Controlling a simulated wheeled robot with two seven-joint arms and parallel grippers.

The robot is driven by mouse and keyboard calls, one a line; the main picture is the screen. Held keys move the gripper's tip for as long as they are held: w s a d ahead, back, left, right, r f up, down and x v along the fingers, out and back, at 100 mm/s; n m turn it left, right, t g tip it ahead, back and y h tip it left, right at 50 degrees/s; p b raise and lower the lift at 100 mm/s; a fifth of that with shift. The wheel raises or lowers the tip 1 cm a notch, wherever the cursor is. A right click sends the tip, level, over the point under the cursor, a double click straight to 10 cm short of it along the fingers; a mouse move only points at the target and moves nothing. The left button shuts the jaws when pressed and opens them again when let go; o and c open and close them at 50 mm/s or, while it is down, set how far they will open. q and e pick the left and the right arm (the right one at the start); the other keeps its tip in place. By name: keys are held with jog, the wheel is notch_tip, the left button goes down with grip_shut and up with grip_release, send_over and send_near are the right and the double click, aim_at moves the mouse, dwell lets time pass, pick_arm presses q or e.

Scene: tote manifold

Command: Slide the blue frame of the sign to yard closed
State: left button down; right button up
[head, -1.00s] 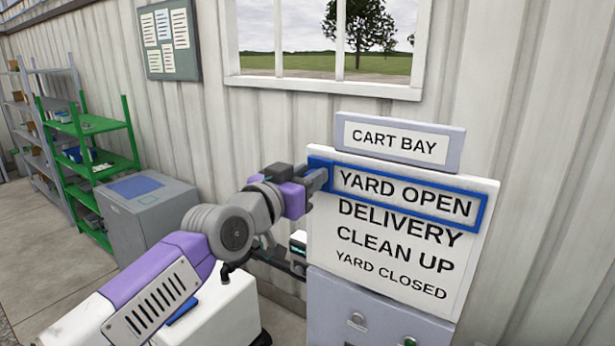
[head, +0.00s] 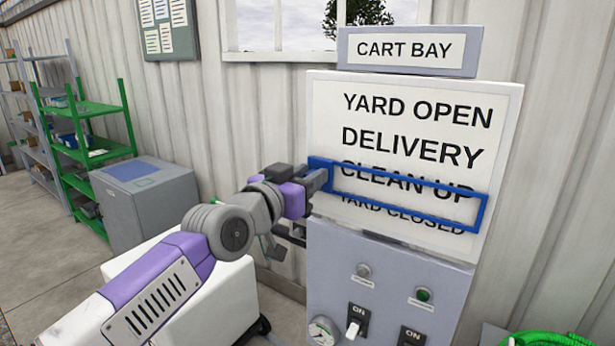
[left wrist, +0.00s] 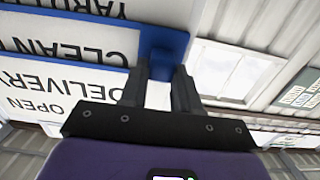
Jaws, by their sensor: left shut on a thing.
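The white sign (head: 400,120) lists YARD OPEN, DELIVERY, CLEAN UP and YARD CLOSED from top to bottom. The blue frame (head: 410,190) lies across the sign between CLEAN UP and YARD CLOSED, its bars crossing the lower part of CLEAN UP and the YARD CLOSED line. My left gripper (head: 322,178) is shut on the frame's left end. In the left wrist view the fingers (left wrist: 160,88) close on the blue frame end (left wrist: 160,50), and the sign appears upside down. My right gripper is not in view.
A CART BAY plate (head: 410,50) sits above the sign. Below is a grey panel (head: 385,275) with switches, lights and a gauge (head: 324,330). A grey cabinet (head: 150,205) and green shelf (head: 85,140) stand left. A green coil (head: 545,338) shows at bottom right.

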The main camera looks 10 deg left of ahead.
pick_arm(q)
jog(key=shift+s+f+b, duration=0.1)
jog(key=shift+f+b, duration=1.15)
jog(key=shift+f, duration=0.65)
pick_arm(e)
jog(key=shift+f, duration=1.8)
pick_arm(q)
jog(key=c, duration=1.2)
grip_release()
jog(key=o, duration=0.3)
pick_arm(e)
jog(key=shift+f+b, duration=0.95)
pick_arm(q)
jog(key=v, duration=0.7)
jog(key=shift+s, duration=0.15)
